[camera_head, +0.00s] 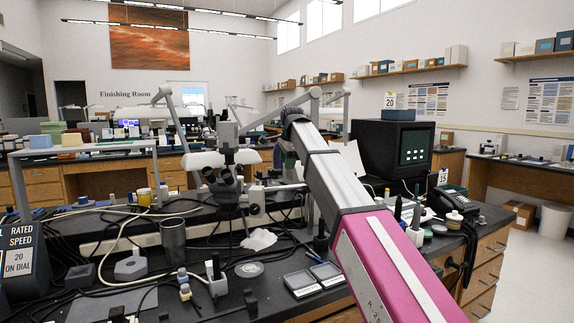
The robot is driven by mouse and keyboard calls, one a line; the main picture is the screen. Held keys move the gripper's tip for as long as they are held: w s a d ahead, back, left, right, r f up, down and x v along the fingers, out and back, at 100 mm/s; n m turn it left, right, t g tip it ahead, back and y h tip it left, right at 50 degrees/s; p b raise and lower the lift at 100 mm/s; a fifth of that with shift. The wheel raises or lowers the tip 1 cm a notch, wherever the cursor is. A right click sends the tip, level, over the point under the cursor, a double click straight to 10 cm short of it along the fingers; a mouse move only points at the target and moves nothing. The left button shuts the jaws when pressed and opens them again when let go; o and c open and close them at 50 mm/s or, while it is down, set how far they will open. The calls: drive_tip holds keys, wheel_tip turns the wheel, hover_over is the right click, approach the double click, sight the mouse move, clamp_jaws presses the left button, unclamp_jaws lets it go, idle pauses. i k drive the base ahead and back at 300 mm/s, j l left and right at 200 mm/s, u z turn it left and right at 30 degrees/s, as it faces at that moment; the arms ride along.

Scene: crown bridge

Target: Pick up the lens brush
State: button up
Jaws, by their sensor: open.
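I cannot pick out the lens brush with certainty. A slim dark upright tool (398,208) and a pale one with a dark tip (416,222) stand on the right part of the bench, just right of my arm; either may be a brush, but they are too small to tell. My pink and grey arm reaches from the bottom right up to the middle of the view, over the bench. My gripper is not seen; the arm ends in a dark joint, with anything beyond hidden. The arm also covers part of the bench top.
A microscope (225,180) stands at the bench middle. A black box (393,150) stands behind.

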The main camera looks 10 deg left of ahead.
sight(215, 256)
drive_tip(key=k, duration=1)
